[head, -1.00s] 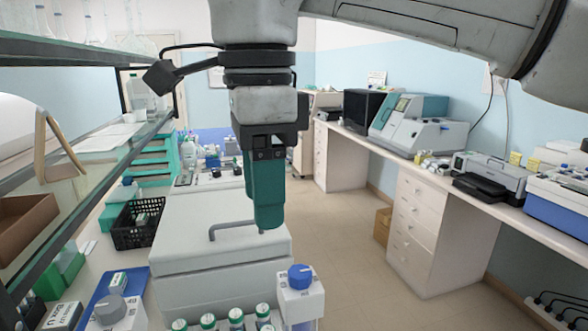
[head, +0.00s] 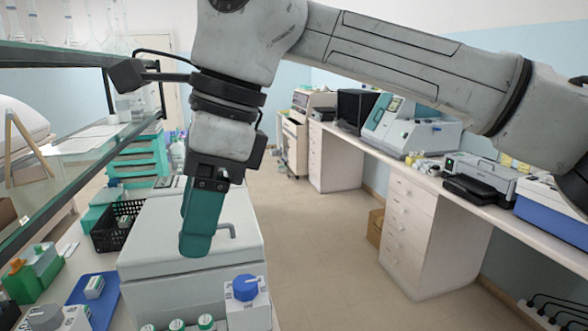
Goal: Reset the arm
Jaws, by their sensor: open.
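My arm reaches in from the upper right of the head view. My gripper (head: 198,240) hangs from it, pointing down and tilted a little to the left. Its green fingers overlap in this side-on view, so the gap between them is hidden. Nothing is seen held in it. It hangs in front of the white lidded box (head: 170,275) in the picture; whether it touches the lid cannot be told.
A bottle with a blue cap (head: 245,288) and several green-capped vials (head: 205,322) stand at the bottom. A black basket (head: 115,235) and a glass shelf (head: 75,185) lie to the left. A counter with machines (head: 400,130) lines the right. The floor (head: 310,230) between is clear.

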